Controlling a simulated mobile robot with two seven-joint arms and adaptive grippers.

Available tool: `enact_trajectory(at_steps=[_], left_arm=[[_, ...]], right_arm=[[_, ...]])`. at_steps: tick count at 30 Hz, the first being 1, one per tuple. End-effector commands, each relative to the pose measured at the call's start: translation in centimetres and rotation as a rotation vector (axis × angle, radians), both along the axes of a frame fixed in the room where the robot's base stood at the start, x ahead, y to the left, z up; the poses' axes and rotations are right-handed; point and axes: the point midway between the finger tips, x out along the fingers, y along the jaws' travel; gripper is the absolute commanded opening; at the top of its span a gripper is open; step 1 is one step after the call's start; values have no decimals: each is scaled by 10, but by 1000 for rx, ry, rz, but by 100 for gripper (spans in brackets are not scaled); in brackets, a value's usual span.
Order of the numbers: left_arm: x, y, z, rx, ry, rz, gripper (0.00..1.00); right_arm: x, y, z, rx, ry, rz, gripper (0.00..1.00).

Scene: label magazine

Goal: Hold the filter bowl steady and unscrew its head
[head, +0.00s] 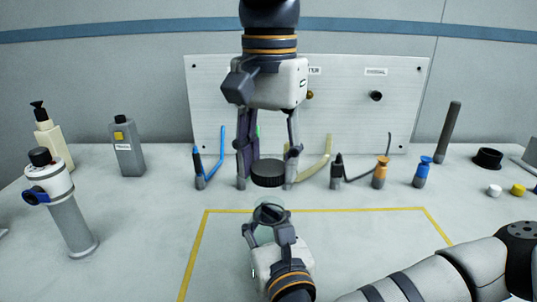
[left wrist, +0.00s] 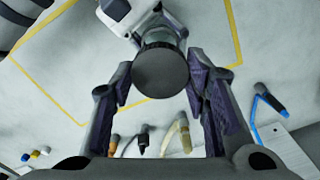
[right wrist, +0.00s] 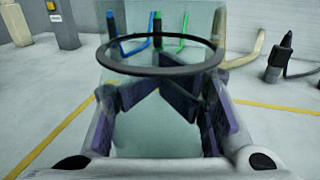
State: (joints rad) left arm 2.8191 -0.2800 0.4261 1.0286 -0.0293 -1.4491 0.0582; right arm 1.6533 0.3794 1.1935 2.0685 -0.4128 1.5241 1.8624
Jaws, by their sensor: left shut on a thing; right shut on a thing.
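The filter head is a round black ribbed cap (head: 267,175). My left gripper (head: 266,181) comes down from above and is shut on its sides; the cap also shows between the fingers in the left wrist view (left wrist: 160,72). The filter bowl is a clear, greenish cup (head: 264,236) below the cap. My right gripper (head: 268,227) is shut around it, low over the table. In the right wrist view the bowl (right wrist: 155,135) stands upright with a dark ring at its rim, and no cap sits on it. The cap hangs above the bowl, apart from it.
A yellow outline (head: 330,209) marks the table beneath the grippers; its right part is clear. Behind stand a blue hooked tool (head: 222,145), an orange-capped bottle (head: 380,172) and a white panel (head: 340,105). A grey cylinder with a blue fitting (head: 70,220) stands at left.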

Motion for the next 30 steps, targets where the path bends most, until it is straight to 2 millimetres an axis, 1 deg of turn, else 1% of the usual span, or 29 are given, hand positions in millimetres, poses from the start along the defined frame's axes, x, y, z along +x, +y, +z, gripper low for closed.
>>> enact_trajectory(at_steps=[1, 2, 3, 5, 6, 14, 16, 19, 24, 27, 30], left_arm=[[0, 0, 0, 0, 0, 0, 9], [0, 0, 0, 0, 0, 0, 9], [0, 0, 0, 0, 0, 0, 9], [0, 0, 0, 0, 0, 0, 9], [0, 0, 0, 0, 0, 0, 9], [0, 0, 0, 0, -1, 0, 9], [0, 0, 0, 0, -1, 0, 9], [0, 0, 0, 0, -1, 0, 9], [0, 0, 0, 0, -1, 0, 9], [0, 0, 0, 0, -1, 0, 9], [0, 0, 0, 0, -1, 0, 9]], right_arm=[[0, 0, 0, 0, 0, 0, 31], [0, 0, 0, 0, 0, 0, 37], [0, 0, 0, 0, 0, 0, 46], [0, 0, 0, 0, 0, 0, 60], [0, 0, 0, 0, 0, 0, 62], [0, 0, 0, 0, 0, 0, 62], [-5, -1, -1, 0, 1, 1, 62], [-24, -6, -1, 0, 3, 3, 62], [-70, -18, -1, 1, 5, 3, 62], [-93, -24, -1, 1, 4, 3, 62], [-107, -29, -1, -1, 2, 1, 62]])
